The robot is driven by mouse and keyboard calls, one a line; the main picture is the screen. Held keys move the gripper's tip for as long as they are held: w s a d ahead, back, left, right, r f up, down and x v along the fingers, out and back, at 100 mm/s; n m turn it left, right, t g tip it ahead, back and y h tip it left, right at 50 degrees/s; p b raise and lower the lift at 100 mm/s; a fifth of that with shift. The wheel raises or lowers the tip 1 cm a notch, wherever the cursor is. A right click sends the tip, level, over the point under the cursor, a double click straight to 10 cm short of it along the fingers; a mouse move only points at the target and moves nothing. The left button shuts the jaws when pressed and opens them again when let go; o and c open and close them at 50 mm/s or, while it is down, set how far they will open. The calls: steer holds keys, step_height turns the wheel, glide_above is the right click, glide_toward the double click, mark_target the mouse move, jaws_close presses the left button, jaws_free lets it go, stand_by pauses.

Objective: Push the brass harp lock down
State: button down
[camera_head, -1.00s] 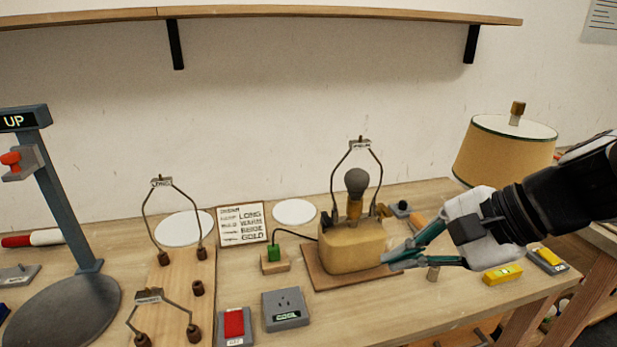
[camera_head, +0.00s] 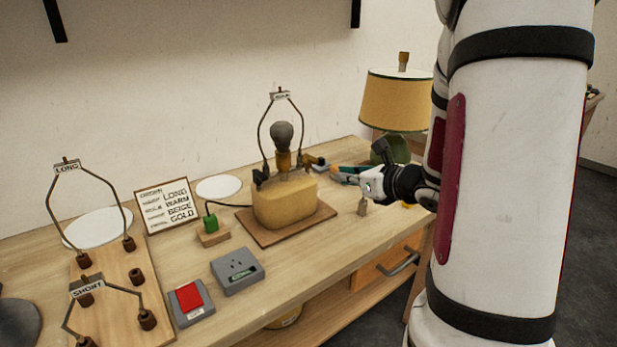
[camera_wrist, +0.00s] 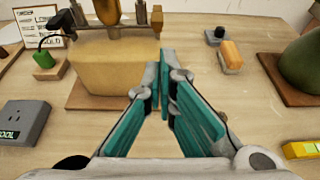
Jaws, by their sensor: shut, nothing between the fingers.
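The lamp base (camera_head: 285,205), a tan block on a brown board, carries a brass socket with a grey bulb (camera_head: 282,135). A harp (camera_head: 262,125) arches over the bulb. A brass piece, which looks like the harp lock (camera_head: 313,160), sits at the harp's right foot; it also shows at the top of the wrist view (camera_wrist: 156,20). Whether it is up or down I cannot tell. My gripper (camera_head: 336,171) is shut and empty, just right of the lamp base. In the wrist view its teal fingertips (camera_wrist: 165,56) are together, in front of and below the brass piece, apart from it.
A beige-shaded lamp (camera_head: 395,100) stands to the right, with a green base. An orange-handled item (camera_wrist: 231,55) lies right of my fingers. A grey socket box (camera_head: 238,270), red button (camera_head: 188,297) and order card (camera_head: 167,205) lie left. More harps stand on a wooden rack (camera_head: 120,285).

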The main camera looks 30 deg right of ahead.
mark_target(318, 162)
steer(key=b+x, duration=0.1)
steer(key=x, duration=0.9)
stand_by(0.4)
steer(key=shift+r+p, duration=0.3)
steer(key=shift+r, duration=1.15)
